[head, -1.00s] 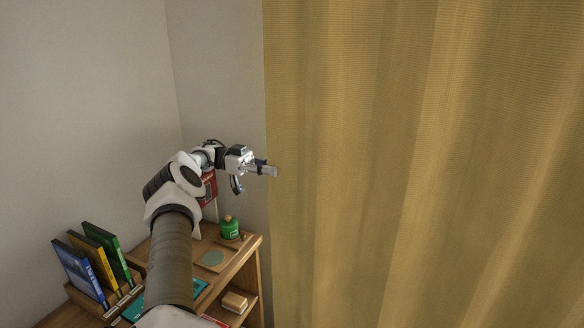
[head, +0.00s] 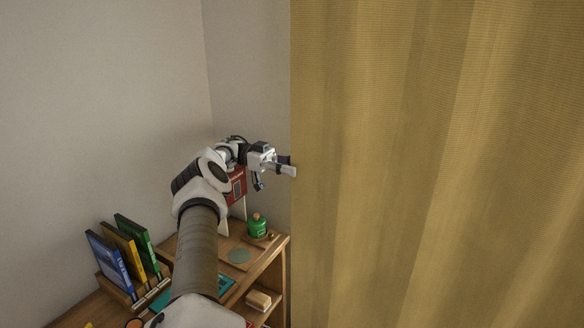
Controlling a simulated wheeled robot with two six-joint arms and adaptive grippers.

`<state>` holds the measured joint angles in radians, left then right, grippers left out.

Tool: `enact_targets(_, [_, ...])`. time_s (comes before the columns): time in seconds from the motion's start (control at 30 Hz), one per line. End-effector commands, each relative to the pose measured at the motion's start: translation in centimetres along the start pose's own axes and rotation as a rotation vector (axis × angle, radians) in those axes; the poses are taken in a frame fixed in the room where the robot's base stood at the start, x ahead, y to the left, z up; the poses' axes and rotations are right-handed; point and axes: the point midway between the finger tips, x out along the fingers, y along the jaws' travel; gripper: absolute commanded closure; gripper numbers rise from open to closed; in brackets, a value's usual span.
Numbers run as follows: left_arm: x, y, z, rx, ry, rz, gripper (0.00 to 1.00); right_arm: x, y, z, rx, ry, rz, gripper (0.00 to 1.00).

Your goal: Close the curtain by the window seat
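A mustard-yellow curtain (head: 430,160) hangs in vertical folds and fills the right half of the head view. Its left edge runs straight down beside the wall corner. No window or window seat shows. My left gripper (head: 278,178) is at the curtain's left edge, with its fingers spread apart. One finger overlaps the curtain edge in the picture; I cannot tell whether it touches the cloth. The other finger points down, in front of the wall. Nothing shows between the fingers. My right gripper is not in view.
A wooden shelf unit (head: 266,262) stands below my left arm. It holds a green jar (head: 257,226), a round coaster (head: 239,256) and upright blue, yellow and green cases (head: 108,262). A red object (head: 238,188) is partly hidden behind my arm. Bare wall is at left.

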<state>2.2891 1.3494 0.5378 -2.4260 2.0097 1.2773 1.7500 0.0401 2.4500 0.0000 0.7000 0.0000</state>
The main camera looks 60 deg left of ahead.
Motion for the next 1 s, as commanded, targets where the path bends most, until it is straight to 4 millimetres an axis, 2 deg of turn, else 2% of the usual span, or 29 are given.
enact_targets(0.17, [0.0, 0.0, -0.9, 0.003, 0.002, 0.001, 0.65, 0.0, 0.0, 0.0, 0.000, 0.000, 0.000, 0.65])
enact_targets(0.27, [0.0, 0.0, -2.4, 0.006, 0.005, 0.001, 0.65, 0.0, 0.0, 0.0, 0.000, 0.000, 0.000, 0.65])
enact_targets(0.5, [-0.2, 0.0, -8.0, 0.006, 0.002, -0.001, 0.65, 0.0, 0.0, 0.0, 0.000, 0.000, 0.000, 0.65])
enact_targets(0.6, [-0.2, 0.0, -9.3, 0.003, 0.001, -0.003, 0.65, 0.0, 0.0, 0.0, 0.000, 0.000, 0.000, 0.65])
enact_targets(0.7, [-0.2, 0.0, -9.9, 0.001, 0.001, -0.003, 0.65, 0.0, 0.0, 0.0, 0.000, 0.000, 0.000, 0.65])
enact_targets(1.0, [-0.2, 0.0, -9.9, 0.000, 0.001, -0.003, 0.65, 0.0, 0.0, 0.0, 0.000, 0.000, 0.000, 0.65])
